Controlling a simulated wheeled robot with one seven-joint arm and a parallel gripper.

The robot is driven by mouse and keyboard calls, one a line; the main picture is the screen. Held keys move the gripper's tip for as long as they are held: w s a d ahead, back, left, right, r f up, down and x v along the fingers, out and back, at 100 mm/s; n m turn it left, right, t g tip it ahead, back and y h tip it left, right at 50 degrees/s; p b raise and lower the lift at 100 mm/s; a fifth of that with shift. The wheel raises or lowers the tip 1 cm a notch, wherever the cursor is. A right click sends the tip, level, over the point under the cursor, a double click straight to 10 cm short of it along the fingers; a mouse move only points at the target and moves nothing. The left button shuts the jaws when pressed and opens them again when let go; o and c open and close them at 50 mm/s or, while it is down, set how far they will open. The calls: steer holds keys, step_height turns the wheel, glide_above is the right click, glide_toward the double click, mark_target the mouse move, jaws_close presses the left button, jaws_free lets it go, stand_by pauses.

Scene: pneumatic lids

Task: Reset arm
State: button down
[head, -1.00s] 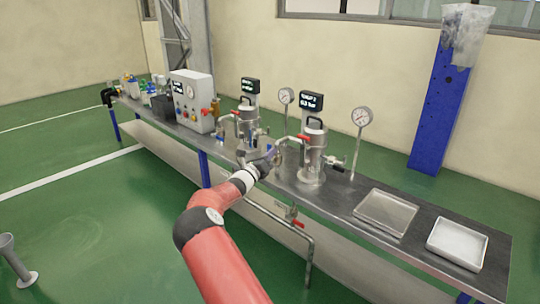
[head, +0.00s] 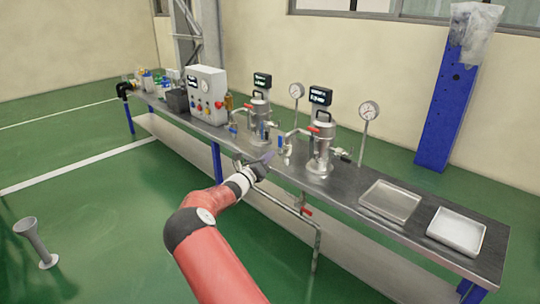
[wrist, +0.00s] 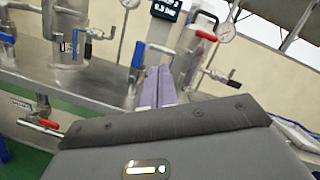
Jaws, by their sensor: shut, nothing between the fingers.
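My gripper (head: 266,158) is shut and empty at the front edge of the bench (head: 345,188), left of the right vessel and apart from it in the head view. Its two pale purple fingers (wrist: 158,88) lie together in the wrist view. The right metal vessel (head: 320,148) stands upright with a black handle on top. The left vessel (head: 261,112) stands farther along the bench, also with its top on. My red arm reaches up from the bottom of the head view.
A grey control box (head: 206,92) stands left of the vessels. Two shallow trays, a metal one (head: 390,200) and a white one (head: 456,230), lie at the right. A pipe with a red valve handle (head: 306,211) runs below the bench edge.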

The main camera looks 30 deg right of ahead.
stand_by(0.4)
steer(key=s+d+r+m+g+y, duration=0.15)
steer(key=s+m+g+y, duration=0.25)
steer(key=s+m, duration=0.55)
steer(key=s+r+m+g+y, duration=0.35)
steer(key=s+m, duration=0.45)
steer(key=s, duration=0.3)
steer(key=s+a+r+m+t+y, duration=0.1)
steer(key=s+a+m+y, duration=0.4)
steer(key=s+a, duration=0.8)
steer(key=s+a+r+m+t+y, duration=0.2)
steer(key=s+a+m+y, duration=0.4)
steer(key=s+a, duration=0.7)
steer(key=shift+s+m+t, duration=0.55)
steer(key=shift+s, duration=0.55)
steer(key=shift+w+r, duration=0.1)
steer(key=shift+r, duration=0.05)
